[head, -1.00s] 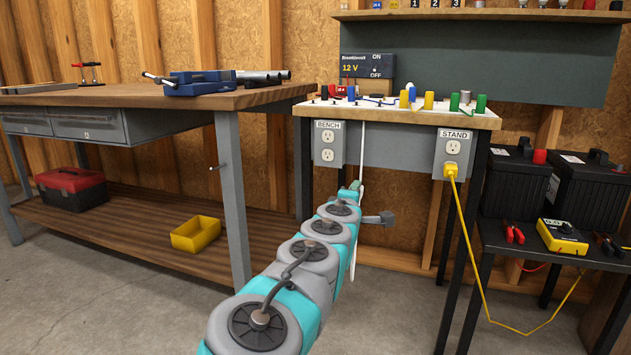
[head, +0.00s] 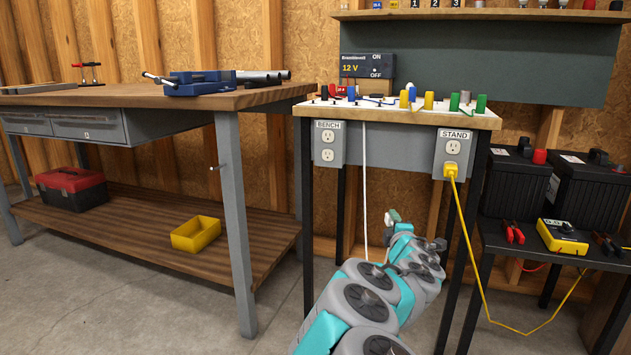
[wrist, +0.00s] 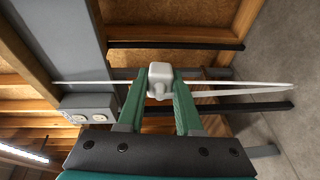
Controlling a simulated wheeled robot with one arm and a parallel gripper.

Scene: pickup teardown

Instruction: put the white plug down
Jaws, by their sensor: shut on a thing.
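My gripper (head: 392,217) hangs low in the head view, under the small table and right of the white cord. In the wrist view my gripper (wrist: 160,92) has its green fingers on either side of the white plug (wrist: 160,76), shut on it. The plug's white cord (wrist: 110,83) stretches to the left and right of it in that view. In the head view the cord (head: 365,180) hangs from the table's front edge; the plug itself is hard to make out there.
The BENCH outlet box (head: 328,144) has empty sockets. A yellow plug (head: 451,171) sits in the STAND outlet box (head: 454,146), its yellow cord trailing to the floor. A workbench (head: 150,98) stands left, a battery stand (head: 545,240) right. Open floor (head: 190,300) lies in front.

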